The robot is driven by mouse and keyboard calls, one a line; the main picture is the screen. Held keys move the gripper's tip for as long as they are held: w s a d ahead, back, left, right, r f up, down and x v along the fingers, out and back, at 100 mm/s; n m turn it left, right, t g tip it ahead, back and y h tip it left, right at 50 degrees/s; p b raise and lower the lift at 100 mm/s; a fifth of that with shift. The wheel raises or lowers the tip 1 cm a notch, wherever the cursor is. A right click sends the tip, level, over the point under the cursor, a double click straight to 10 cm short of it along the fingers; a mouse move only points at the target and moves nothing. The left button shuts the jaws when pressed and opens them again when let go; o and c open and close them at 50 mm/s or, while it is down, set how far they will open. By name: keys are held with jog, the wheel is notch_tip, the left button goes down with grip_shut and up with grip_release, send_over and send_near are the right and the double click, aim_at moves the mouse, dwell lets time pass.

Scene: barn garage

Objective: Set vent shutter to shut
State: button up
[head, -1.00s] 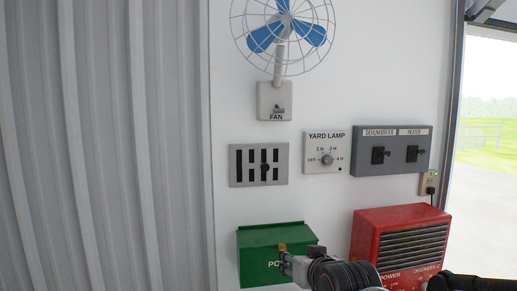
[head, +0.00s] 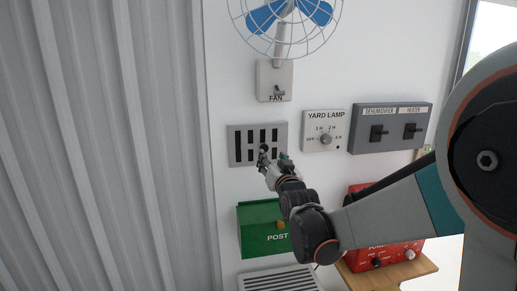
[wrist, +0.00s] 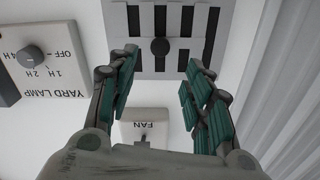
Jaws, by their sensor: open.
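In the wrist view my gripper (wrist: 163,58) is open, one finger on each side of the knob. I cannot tell any contact with the knob.
The yard lamp dial (head: 325,131) and the dehumidifier and heater switch box (head: 391,128) are to the right. The fan switch (head: 274,81) is above. Corrugated wall (head: 100,150) is at left.

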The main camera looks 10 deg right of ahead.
aim_at(265, 149)
jog(key=w+p, duration=0.1)
jog(key=w, duration=0.8)
jog(key=shift+w, duration=0.35)
jog(key=shift+c, duration=0.6)
